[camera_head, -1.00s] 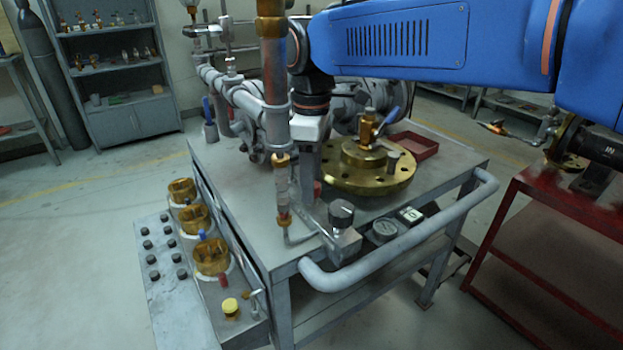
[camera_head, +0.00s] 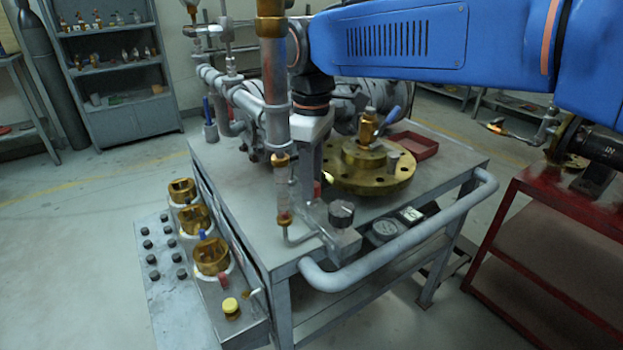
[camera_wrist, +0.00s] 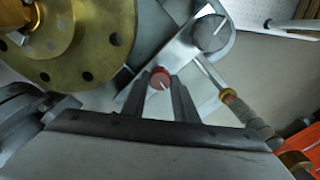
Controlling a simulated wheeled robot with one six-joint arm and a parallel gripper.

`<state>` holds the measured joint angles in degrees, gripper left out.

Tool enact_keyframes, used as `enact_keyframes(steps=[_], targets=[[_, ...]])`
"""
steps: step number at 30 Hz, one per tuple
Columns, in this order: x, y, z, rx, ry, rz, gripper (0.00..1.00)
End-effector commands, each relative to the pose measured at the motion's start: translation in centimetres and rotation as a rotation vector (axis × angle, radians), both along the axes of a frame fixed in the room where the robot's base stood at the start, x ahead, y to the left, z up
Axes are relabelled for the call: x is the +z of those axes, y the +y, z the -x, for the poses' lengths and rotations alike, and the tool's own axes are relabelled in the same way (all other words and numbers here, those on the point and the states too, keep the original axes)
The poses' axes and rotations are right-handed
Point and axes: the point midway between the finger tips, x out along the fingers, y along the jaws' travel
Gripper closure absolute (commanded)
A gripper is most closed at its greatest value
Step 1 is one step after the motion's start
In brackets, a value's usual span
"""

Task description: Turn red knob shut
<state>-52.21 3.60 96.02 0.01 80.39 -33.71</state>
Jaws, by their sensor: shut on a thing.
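The red knob (camera_wrist: 160,78) shows in the wrist view as a small round red cap with a light pointer line, on a grey metal block. My gripper (camera_wrist: 161,88) has its two dark fingers on either side of the knob and is shut on it. In the head view a small bit of the red knob (camera_head: 317,188) shows beside my gripper (camera_head: 309,190), which points down over the table behind a vertical pipe. The pipe and the gripper body hide most of the knob and the fingertips there.
A larger dark knob (camera_head: 341,213) sits on the block in front, close to a gauge (camera_head: 385,228). A brass flange (camera_head: 372,178) lies on the table right of my gripper. The vertical pipe (camera_head: 277,110) stands close in front. A red tray (camera_head: 412,145) is behind.

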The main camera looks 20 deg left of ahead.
Motion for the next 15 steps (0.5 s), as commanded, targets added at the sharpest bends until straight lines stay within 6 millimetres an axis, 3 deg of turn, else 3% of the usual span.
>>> enact_keyframes(steps=[15], targets=[[0.06,-0.03,-0.13,-0.471,-0.001,-0.001,0.96]])
